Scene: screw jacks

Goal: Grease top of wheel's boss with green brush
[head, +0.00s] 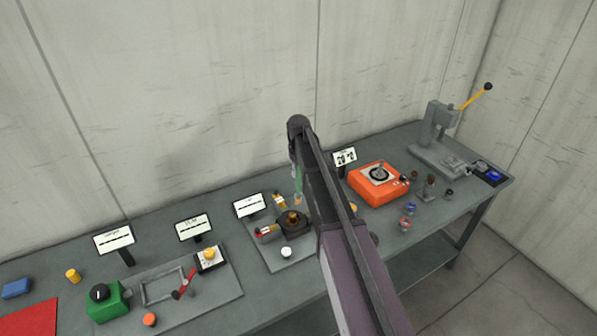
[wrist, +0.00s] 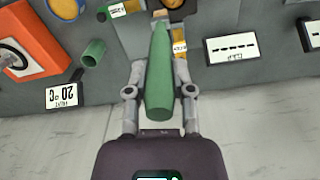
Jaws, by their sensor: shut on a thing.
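My gripper (wrist: 160,88) is shut on the green brush (wrist: 159,85), with its thick handle between the fingers and its narrow end pointing toward the bench. In the head view the green brush (head: 298,180) hangs roughly upright beside my arm, which hides most of the gripper. Its lower end shows above and behind the dark wheel (head: 303,231) with a brass-coloured boss (head: 292,217). In the wrist view part of the boss (wrist: 172,4) is at the top edge, beyond the brush's narrow end. I cannot tell whether the bristles touch anything.
Labelled yellow items flank the wheel, and a white knob (head: 286,252) is in front. A sign (head: 248,205) stands behind on the left. An orange box (head: 378,184) and a lever press (head: 437,135) are to the right. A green cup (wrist: 93,52) shows in the wrist view.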

